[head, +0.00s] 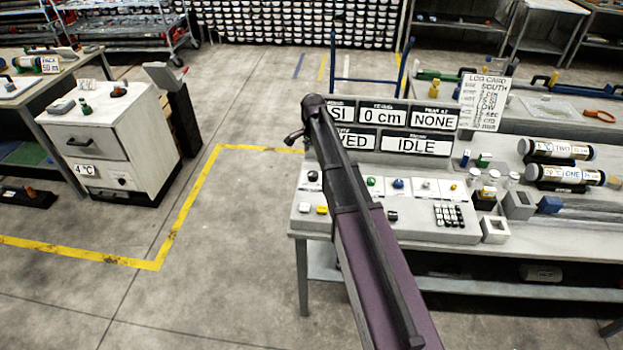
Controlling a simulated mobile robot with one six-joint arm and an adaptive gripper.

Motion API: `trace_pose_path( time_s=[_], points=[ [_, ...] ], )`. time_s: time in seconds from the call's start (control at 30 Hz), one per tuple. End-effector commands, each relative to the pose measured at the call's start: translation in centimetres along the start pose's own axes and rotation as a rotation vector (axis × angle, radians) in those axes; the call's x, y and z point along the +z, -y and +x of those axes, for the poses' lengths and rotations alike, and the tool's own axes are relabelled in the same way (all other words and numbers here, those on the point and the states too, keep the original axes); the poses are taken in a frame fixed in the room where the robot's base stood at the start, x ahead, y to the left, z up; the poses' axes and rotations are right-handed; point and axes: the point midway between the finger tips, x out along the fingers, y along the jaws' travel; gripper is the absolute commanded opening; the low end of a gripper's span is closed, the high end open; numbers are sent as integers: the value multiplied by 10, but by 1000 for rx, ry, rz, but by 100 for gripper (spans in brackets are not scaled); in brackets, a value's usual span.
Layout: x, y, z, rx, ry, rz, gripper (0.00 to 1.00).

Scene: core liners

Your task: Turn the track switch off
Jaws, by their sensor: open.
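A sloped grey control console (425,232) stands on the front left of the right-hand bench. It carries small knobs and buttons, among them a green one (371,181), a blue one (398,183) and a yellow one (321,209), and a dark keypad (449,214). The labels are too small to read, so I cannot tell which control is the track switch or how it is set. A display board (394,130) behind the console reads "0 cm", "NONE" and "IDLE", with other fields partly hidden. My purple arm crosses in front of the console and covers part of it.
The bench (520,270) holds labelled core tubes (556,149), a log card (484,102) and small boxes right of the console. A white drawer cabinet (105,150) stands at the left. Open floor (230,240) with a yellow line lies between.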

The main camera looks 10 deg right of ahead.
Motion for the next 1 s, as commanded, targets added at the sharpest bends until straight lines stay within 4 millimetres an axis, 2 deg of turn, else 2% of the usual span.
trace_pose_path(
  time_s=[0.03, 1.0],
  points=[
    [0, 0, 8, 0, 0, 0, 89],
    [-1, -1, 80, 0, 0, 2, 89]
  ],
)
